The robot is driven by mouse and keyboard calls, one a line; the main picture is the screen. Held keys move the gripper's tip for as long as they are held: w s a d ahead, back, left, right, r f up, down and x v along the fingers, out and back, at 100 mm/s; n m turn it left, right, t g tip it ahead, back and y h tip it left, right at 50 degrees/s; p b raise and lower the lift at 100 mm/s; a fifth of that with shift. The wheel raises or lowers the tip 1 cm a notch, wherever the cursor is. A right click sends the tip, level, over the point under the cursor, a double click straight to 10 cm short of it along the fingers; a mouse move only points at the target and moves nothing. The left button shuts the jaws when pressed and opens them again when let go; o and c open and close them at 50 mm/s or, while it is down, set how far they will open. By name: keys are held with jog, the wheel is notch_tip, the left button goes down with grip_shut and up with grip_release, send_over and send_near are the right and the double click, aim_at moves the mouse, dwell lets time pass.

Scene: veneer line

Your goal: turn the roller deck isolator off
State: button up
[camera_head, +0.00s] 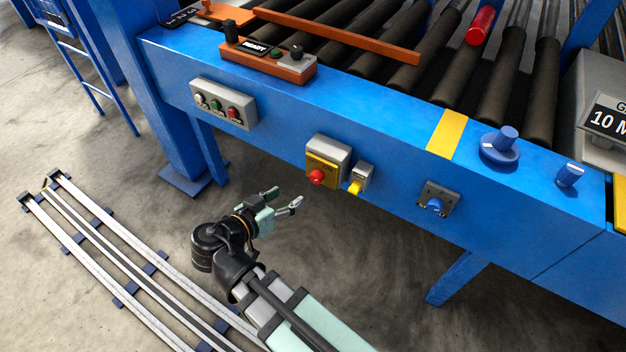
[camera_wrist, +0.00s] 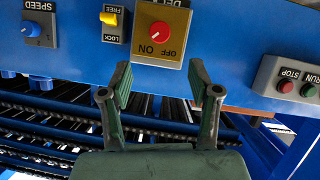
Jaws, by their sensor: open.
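The roller deck isolator is a grey box with a yellow plate (camera_head: 325,172) and a red rotary knob (camera_head: 316,177) on the blue front beam. In the wrist view it is upside down at top centre, the red knob (camera_wrist: 160,32) on its yellow plate (camera_wrist: 177,19) with ON and OFF labels. A small pale mark on the knob appears to point towards ON. My gripper (camera_head: 286,196) is open and empty, in front of the beam and a little left of and below the isolator. In the wrist view its fingers (camera_wrist: 160,78) stand apart below the plate, not touching the knob.
A yellow FREE/LOCK switch (camera_head: 356,186) sits just right of the isolator, then a blue SPEED knob (camera_head: 434,205). A RUN/STOP button box (camera_head: 224,104) is to the left. Rollers lie behind the beam.

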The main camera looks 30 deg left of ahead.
aim_at(314, 180)
jog(key=x, duration=1.2)
jog(key=shift+w+a, duration=0.1)
jog(key=c, duration=1.2)
